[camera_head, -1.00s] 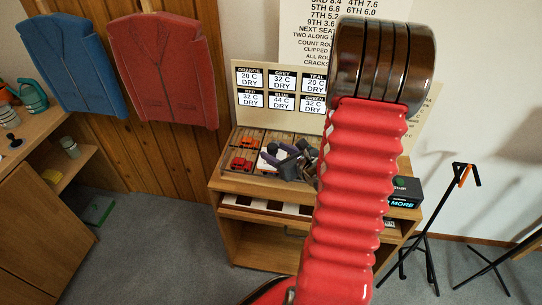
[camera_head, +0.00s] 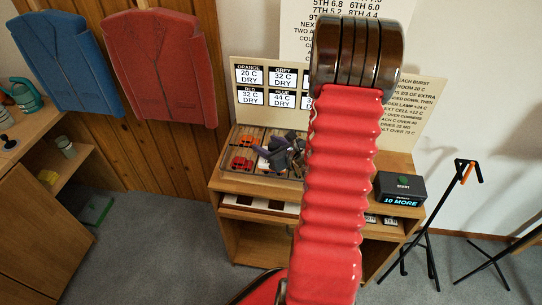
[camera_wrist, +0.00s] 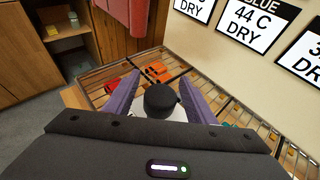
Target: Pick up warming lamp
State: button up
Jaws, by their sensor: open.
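My gripper (camera_wrist: 160,82) is open, with its two purple fingers apart. A black round-topped piece (camera_wrist: 160,100) stands between the fingers in the wrist view, over a white part (camera_wrist: 172,114); it looks like the warming lamp, but its lower part is hidden by my gripper body. It does not clearly touch either finger. In the head view my gripper (camera_head: 280,152) is over the slatted rack on the wooden bench (camera_head: 232,187), partly hidden by my red arm sleeve. The lamp cannot be made out clearly there.
Orange and red toy-car-like pieces (camera_head: 242,163) lie in rack cells left of my gripper. A sign board (camera_head: 243,110) stands behind. A START box (camera_head: 398,188) sits at the bench's right end. Black tripod stands (camera_head: 425,235) are on the right floor.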

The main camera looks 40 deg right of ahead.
jog(key=shift+w+a, duration=0.15)
dwell(0.3)
jog(key=shift+c, duration=0.3)
grip_shut()
